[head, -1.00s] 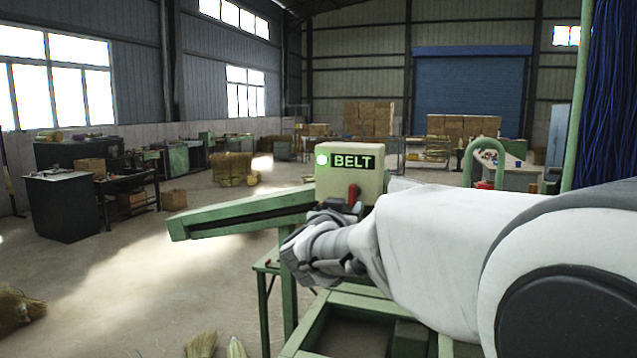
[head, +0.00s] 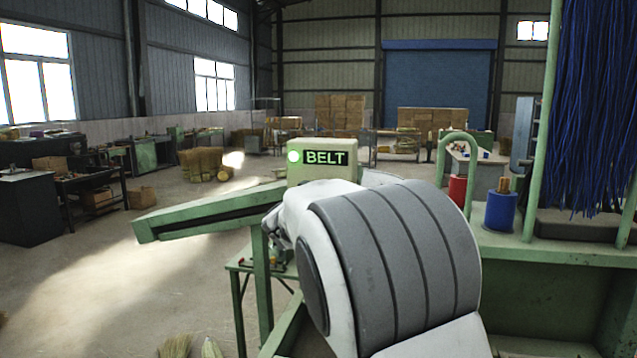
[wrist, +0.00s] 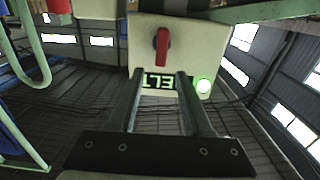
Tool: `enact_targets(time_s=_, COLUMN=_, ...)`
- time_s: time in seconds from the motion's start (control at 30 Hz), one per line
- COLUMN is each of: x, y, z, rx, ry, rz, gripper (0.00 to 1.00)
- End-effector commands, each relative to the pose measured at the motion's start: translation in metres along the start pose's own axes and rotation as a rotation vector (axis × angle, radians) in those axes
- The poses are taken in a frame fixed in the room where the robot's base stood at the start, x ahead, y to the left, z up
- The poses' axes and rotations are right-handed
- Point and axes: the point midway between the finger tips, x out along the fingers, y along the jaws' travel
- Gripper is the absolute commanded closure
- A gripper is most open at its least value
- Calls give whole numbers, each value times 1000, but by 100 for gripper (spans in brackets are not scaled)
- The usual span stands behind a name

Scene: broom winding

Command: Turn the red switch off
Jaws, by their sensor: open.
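The red switch (wrist: 162,48) shows in the wrist view, which is upside down. It is a lever on the face of a pale green box (wrist: 205,30), and it lies in line with the space between my fingers. My gripper (wrist: 160,74) is open, its two fingers apart and pointing at the box just by the switch. I cannot tell whether they touch it. In the head view, the box (head: 307,175) carries a BELT sign (head: 326,158) and a lit green light (head: 293,156). My arm hides the switch and gripper there.
A green sloping beam (head: 190,214) reaches left from the box. A red spool (head: 457,191) and a blue spool (head: 500,210) stand at the right, near a green bent tube (head: 441,165). Blue bristles (head: 603,100) hang at the far right. Open floor lies at the left.

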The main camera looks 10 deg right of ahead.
Motion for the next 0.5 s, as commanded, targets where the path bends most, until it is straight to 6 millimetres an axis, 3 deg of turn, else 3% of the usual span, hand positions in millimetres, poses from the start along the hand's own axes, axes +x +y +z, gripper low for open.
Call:
enact_targets(time_s=0.2, x=40, y=1, z=0, rx=-1, ry=0, rz=2, gripper=50)
enact_targets(time_s=0.5, x=64, y=0, z=0, rx=0, ry=-1, rz=1, gripper=50)
